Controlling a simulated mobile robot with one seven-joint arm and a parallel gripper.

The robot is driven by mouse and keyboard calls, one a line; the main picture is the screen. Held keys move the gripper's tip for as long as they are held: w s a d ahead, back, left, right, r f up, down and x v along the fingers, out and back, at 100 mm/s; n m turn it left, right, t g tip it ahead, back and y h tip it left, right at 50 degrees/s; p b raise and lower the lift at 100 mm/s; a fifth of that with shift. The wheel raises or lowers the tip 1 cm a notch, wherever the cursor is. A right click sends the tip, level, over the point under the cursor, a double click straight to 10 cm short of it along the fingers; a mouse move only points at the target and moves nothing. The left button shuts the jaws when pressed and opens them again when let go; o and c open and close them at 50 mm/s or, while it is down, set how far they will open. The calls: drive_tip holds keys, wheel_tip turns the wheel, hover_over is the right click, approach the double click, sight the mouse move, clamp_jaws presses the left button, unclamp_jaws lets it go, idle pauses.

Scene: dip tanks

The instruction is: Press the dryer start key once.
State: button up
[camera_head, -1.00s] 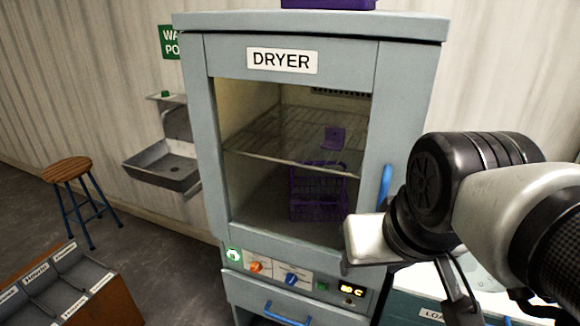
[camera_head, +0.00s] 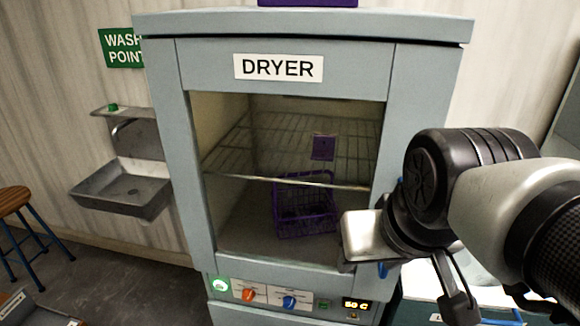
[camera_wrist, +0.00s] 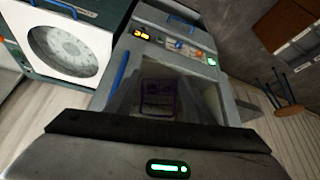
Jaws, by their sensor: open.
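The dryer (camera_head: 165,150) is a tall grey-blue cabinet with a glass window, and its door appears shut. Its control strip (camera_head: 270,308) runs below the window. A small green key (camera_head: 323,304) sits between the blue knob and the display; I cannot read a start label on it. The strip also shows in the wrist view (camera_wrist: 170,45). My gripper (camera_head: 362,238) is in front of the dryer's lower right, above the strip and apart from the key. Its fingertips are not clearly visible.
The strip carries an orange knob (camera_head: 249,295), a blue knob (camera_head: 290,301) and a lit display (camera_head: 356,304). A purple basket (camera_head: 305,212) stands inside the dryer. A sink (camera_head: 122,190) and stool (camera_head: 14,205) are left. A white-fronted machine (camera_wrist: 70,45) stands beside the dryer.

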drive_tip(key=shift+s, duration=0.1)
drive_tip(key=shift+d, duration=0.1)
drive_tip(key=c, duration=0.3)
clamp_jaws()
idle(1.1)
